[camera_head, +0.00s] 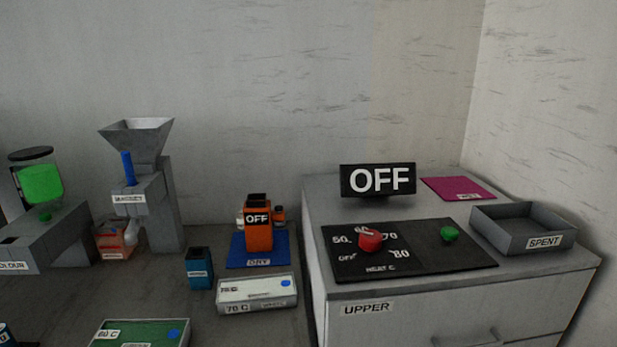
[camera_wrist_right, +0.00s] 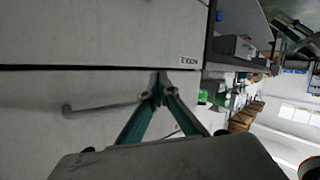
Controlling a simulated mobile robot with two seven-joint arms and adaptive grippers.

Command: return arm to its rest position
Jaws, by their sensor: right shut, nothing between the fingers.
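My right gripper (camera_wrist_right: 160,92) shows in the right wrist view. Its two teal fingers meet at the tips, shut and empty. Behind the tips is a pale grey drawer front with a bar handle (camera_wrist_right: 88,108); I cannot tell how far the tips are from it. Neither gripper shows in the head view. A teal and grey shape (camera_wrist_right: 290,32) at the upper right of the wrist view may be part of my left arm or gripper; its jaws cannot be made out.
In the head view a grey cabinet (camera_head: 440,310) stands at the right, bearing a control panel (camera_head: 425,262), an OFF sign (camera_head: 378,181) and a SPENT tray (camera_head: 541,242). A hopper machine (camera_head: 137,140), an orange OFF unit (camera_head: 259,234) and a white 70 C box (camera_head: 257,293) stand left.

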